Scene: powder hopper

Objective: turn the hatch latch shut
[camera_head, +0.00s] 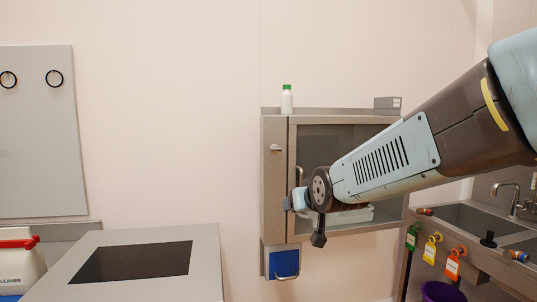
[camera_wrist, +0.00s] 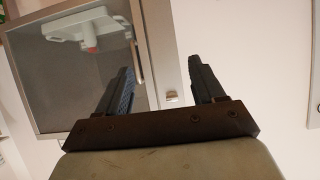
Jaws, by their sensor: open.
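The hatch is a glazed door (camera_head: 345,133) in a grey wall cabinet, with a vertical handle (camera_head: 299,176) near its left edge. The small pale latch (camera_head: 275,148) sits on the frame strip left of the door and looks roughly horizontal. My gripper (camera_head: 287,203) is in front of the cabinet's lower left, below the latch. In the wrist view my gripper (camera_wrist: 160,66) is open and empty, its dark fingers apart. The latch (camera_wrist: 171,97) appears between them, with the door handle (camera_wrist: 137,62) beside the left finger. I cannot tell the distance to the latch.
A white bottle with a green cap (camera_head: 287,99) and a grey box (camera_head: 387,103) stand on the cabinet. A blue panel (camera_head: 284,263) is below it. A sink (camera_head: 470,222) with coloured tags is at right, a grey worktop (camera_head: 205,265) at left.

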